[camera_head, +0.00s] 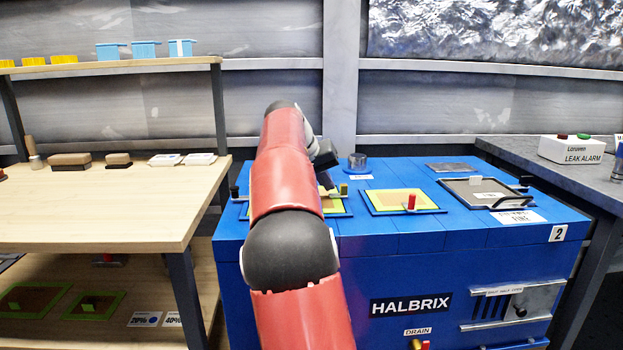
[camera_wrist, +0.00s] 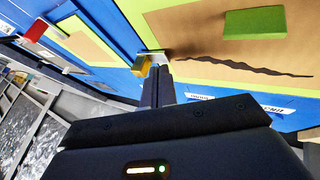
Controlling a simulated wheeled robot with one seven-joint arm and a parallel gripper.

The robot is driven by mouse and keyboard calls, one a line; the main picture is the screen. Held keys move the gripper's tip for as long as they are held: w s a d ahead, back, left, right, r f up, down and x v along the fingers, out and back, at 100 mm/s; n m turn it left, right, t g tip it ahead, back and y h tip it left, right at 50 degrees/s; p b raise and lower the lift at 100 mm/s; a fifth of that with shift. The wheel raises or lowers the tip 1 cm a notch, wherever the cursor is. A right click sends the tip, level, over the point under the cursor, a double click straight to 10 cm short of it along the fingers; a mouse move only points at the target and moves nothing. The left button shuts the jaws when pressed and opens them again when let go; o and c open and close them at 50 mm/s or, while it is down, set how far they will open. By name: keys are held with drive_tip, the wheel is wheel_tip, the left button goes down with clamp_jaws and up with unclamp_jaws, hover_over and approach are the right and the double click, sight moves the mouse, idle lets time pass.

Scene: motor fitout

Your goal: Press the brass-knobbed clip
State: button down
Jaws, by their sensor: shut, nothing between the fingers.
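The brass-knobbed clip (camera_head: 343,189) stands at the right edge of a yellow-green framed panel (camera_head: 334,207) on top of the blue machine. In the wrist view its brass knob (camera_wrist: 140,68) sits on a pale metal piece at the panel's edge. My gripper (camera_wrist: 158,70) is shut and empty, with its fingertips right beside the knob; I cannot tell whether they touch it. In the head view my arm hides most of this panel, and my gripper (camera_head: 325,177) shows only in part just left of the knob.
A green block (camera_wrist: 254,22) and a dark wavy line (camera_wrist: 240,68) show on the tan panel. A red-knobbed clip (camera_head: 411,201) stands on the neighbouring panel. A round metal fitting (camera_head: 357,162) is behind. A grey hatch with a handle (camera_head: 512,201) lies right. A wooden bench (camera_head: 100,212) stands left.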

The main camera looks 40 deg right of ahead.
sight(344, 196)
drive_tip(key=shift+s+d, duration=0.25)
drive_tip(key=shift+d, duration=0.2)
drive_tip(key=s+d, duration=0.1)
drive_tip(key=s+d+p, duration=0.1)
drive_tip(key=d, duration=0.1)
drive_tip(key=shift+w, duration=0.1)
idle(0.3)
